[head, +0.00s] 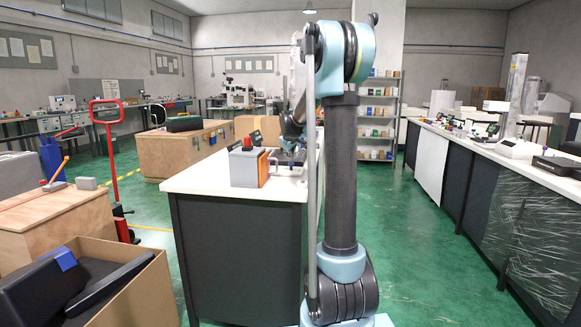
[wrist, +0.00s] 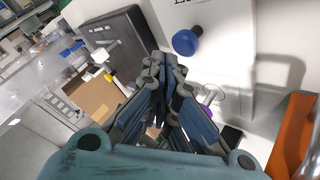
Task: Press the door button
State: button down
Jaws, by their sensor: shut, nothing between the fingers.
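A round blue button (wrist: 186,42) stands out from a white panel (wrist: 222,65) in the wrist view. Part of dark lettering shows at the panel's top edge. I cannot tell for sure that this is the door button. My gripper (wrist: 164,68) is shut and empty, with its fingertips just below and left of the blue button in the picture, seemingly apart from it. In the head view my arm hides most of the gripper, low over the white-topped bench (head: 200,181). The blue button cannot be made out there.
A grey and orange box with a red knob (head: 247,143) stands on the bench, left of my arm. An orange surface (wrist: 293,135) shows at the wrist view's right edge. A dark box-like thing (wrist: 128,40) lies left of the panel. Green floor (head: 415,235) is clear right of the bench.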

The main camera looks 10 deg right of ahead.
jog(key=shift+r, duration=2.55)
jog(key=shift+s, duration=0.1)
jog(key=s+d+f+m+g, duration=0.1)
jog(key=s+f, duration=0.2)
jog(key=s, duration=0.7)
jog(key=s+f+m+g, duration=0.1)
jog(key=s+f+m, duration=0.1)
jog(key=s, duration=0.9)
jog(key=s+d+f+m+g, duration=0.1)
jog(key=s+f+g, duration=0.15)
jog(key=s, duration=0.75)
jog(key=s+f+m, duration=0.1)
jog(key=s+f, duration=0.4)
jog(key=s, duration=0.3)
jog(key=s+f+m+g, duration=0.1)
jog(key=s+f, duration=0.4)
jog(key=s, duration=0.3)
jog(key=s+a+f+m+g+y, duration=0.1)
jog(key=s+f, duration=0.5)
jog(key=s, duration=0.3)
jog(key=shift+m, duration=0.3)
jog(key=shift+s+a+g, duration=0.1)
jog(key=shift+g, duration=0.15)
